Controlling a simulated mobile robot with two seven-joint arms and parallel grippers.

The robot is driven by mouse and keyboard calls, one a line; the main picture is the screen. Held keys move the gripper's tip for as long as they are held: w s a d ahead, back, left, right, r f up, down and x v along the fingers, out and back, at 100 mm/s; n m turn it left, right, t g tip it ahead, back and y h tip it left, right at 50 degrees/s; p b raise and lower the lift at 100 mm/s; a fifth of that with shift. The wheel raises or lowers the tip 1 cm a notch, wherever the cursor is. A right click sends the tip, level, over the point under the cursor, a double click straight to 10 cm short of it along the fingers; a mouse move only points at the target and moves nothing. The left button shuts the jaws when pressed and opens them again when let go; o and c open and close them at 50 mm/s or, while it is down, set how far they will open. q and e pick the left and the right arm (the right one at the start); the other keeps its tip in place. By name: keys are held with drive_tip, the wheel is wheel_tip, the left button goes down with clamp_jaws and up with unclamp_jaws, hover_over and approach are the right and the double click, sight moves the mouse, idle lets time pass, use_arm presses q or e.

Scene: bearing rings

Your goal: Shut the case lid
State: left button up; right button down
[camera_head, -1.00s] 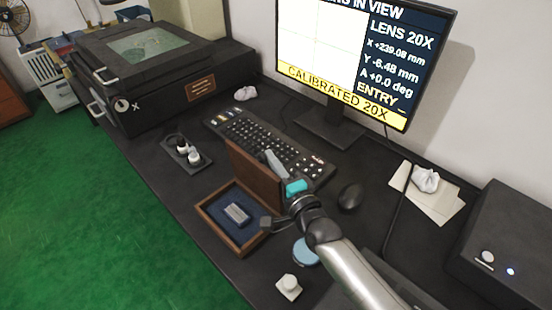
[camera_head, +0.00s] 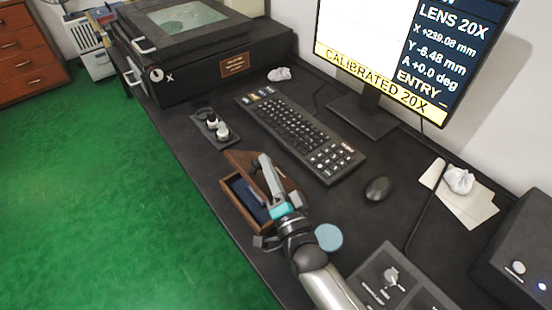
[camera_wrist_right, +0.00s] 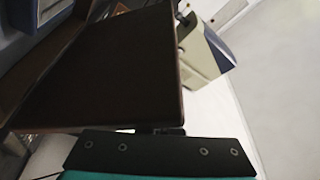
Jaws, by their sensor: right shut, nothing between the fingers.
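The wooden case (camera_head: 264,229) stands open on the dark desk, with a blue lining showing. Its brown lid (camera_head: 238,158) is raised and leans over the case, hiding part of the inside. My right gripper (camera_head: 266,163) is shut and empty, its fingers lying at the lid on the keyboard side. In the right wrist view the lid's dark panel (camera_wrist_right: 100,75) fills the left and middle, close to the gripper. Whether the fingers touch the lid I cannot tell. The grey block in the case is mostly hidden. My left gripper is out of view.
The keyboard (camera_head: 300,135) lies behind the case, and the mouse (camera_head: 377,189) to its right. A small tray with knobs (camera_head: 212,127) sits left.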

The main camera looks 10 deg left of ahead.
drive_tip(key=shift+s+a+f, duration=0.4)
idle(0.3)
